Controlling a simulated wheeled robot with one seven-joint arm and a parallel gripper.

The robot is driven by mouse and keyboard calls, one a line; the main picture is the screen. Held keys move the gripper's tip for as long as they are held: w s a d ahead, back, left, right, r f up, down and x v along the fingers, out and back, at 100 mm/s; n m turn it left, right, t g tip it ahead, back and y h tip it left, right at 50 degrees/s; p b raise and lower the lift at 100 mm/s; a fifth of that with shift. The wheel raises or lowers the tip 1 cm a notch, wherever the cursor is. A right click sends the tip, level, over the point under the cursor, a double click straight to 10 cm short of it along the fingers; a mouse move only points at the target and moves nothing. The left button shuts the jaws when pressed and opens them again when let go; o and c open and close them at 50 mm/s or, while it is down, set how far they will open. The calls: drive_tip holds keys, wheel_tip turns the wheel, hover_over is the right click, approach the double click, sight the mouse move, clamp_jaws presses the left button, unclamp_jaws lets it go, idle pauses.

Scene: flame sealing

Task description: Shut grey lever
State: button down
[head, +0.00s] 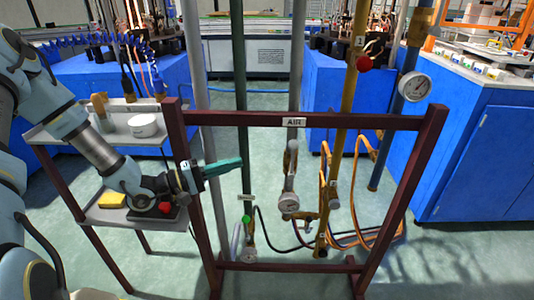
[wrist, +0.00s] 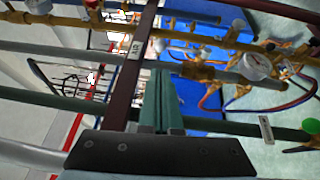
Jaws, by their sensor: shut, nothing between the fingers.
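A grey lever-like piece (head: 292,155) shows on the middle grey pipe, just above a round gauge (head: 288,203); I cannot tell its setting. Another pale grey handle-like piece (head: 236,240) is low down beside the green knob (head: 246,218). I cannot tell which is the task's lever. My gripper (head: 240,161) has teal fingers pressed together and is empty. It points right, near the green pipe, left of the middle gauge and above the green knob.
A dark red frame (head: 350,121) with an AIR label stands around the pipes, its left post close to my wrist. A yellow pipe with a red knob (head: 364,63) and a larger gauge (head: 414,86) are at right. A shelf cart (head: 90,137) stands at left.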

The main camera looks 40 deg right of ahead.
drive_tip(key=p, duration=0.5)
approach(292, 160)
drive_tip(key=d+r, duration=0.5)
drive_tip(key=shift+s+d+r, duration=0.15)
drive_tip(key=shift+s+d, duration=0.2)
drive_tip(key=shift+s, duration=0.1)
drive_tip(key=shift+d, duration=0.1)
